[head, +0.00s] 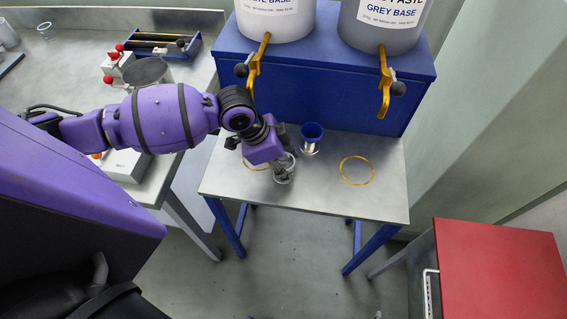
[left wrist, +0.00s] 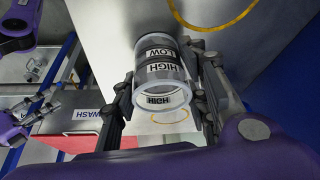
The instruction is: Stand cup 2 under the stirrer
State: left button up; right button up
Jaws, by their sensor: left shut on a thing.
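My left gripper (head: 283,166) is shut on a clear cup (head: 284,174) at the front of the small metal table. In the left wrist view the cup (left wrist: 160,70) sits between the fingers of the left gripper (left wrist: 165,100). It has dark bands marked HIGH and LOW; no cup number can be read. From these views I cannot tell whether it touches the table. I cannot make out the stirrer for certain.
A blue-topped metal vessel (head: 312,131) stands just behind the cup. A yellow ring (head: 357,170) marks clear tabletop on the right; another (head: 245,163) is partly behind the gripper. Yellow taps (head: 384,88) overhang the back. A red-topped cabinet (head: 495,275) stands right, a grey bench (head: 70,75) left.

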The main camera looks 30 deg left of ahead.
dwell(0.3)
pick_arm(q)
jog(key=o, duration=1.4)
jog(key=shift+f, duration=0.1)
jog(key=shift+c, duration=0.2)
